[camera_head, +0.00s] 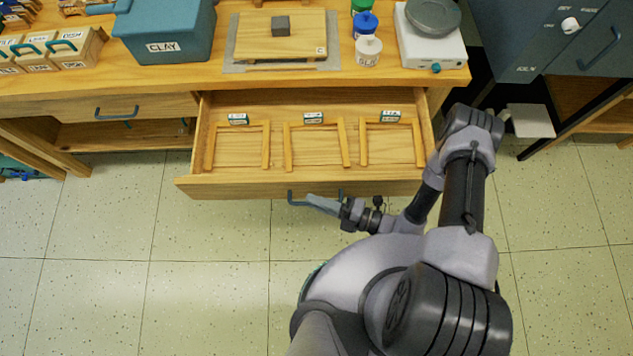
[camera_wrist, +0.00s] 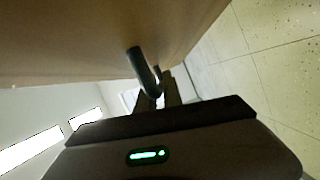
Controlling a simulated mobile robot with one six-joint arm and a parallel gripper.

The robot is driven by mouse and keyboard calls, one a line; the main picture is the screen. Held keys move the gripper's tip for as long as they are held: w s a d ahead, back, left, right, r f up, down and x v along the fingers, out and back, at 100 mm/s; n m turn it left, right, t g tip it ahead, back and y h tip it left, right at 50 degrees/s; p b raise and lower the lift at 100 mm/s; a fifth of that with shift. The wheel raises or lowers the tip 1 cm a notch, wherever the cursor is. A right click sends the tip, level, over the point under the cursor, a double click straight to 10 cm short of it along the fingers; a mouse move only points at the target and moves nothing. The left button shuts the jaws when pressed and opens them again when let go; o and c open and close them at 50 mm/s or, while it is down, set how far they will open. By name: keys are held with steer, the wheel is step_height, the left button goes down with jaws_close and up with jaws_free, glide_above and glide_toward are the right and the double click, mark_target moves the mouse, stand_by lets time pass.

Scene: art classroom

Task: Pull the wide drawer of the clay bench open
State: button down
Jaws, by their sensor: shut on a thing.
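The wide drawer (camera_head: 282,187) of the clay bench (camera_head: 300,82) stands well out from the bench in the head view, its inside showing. Its dark blue bar handle (camera_head: 292,197) is on the front face. My gripper (camera_head: 312,201) reaches the handle from the right and is shut on it. In the wrist view the handle (camera_wrist: 143,70) runs down between the fingers (camera_wrist: 158,94), below the wooden drawer front (camera_wrist: 80,40). The fingertips are partly hidden behind the handle in the wrist view.
A blue CLAY box (camera_head: 165,35), a board (camera_head: 280,35), paint bottles (camera_head: 367,48) and a scale (camera_head: 430,45) stand on top. A narrower drawer (camera_head: 120,108) is shut at left. The tiled floor in front is clear.

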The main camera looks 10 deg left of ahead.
steer(key=c, duration=1.5)
jaws_free()
steer(key=d, duration=0.5)
steer(key=s+d+r+p, duration=0.1)
steer(key=d, duration=0.5)
steer(key=s+d+p, duration=0.1)
steer(key=d, duration=0.5)
steer(key=shift+s+d+r, duration=0.1)
steer(key=shift+s+r, duration=0.1)
steer(key=shift+s, duration=0.05)
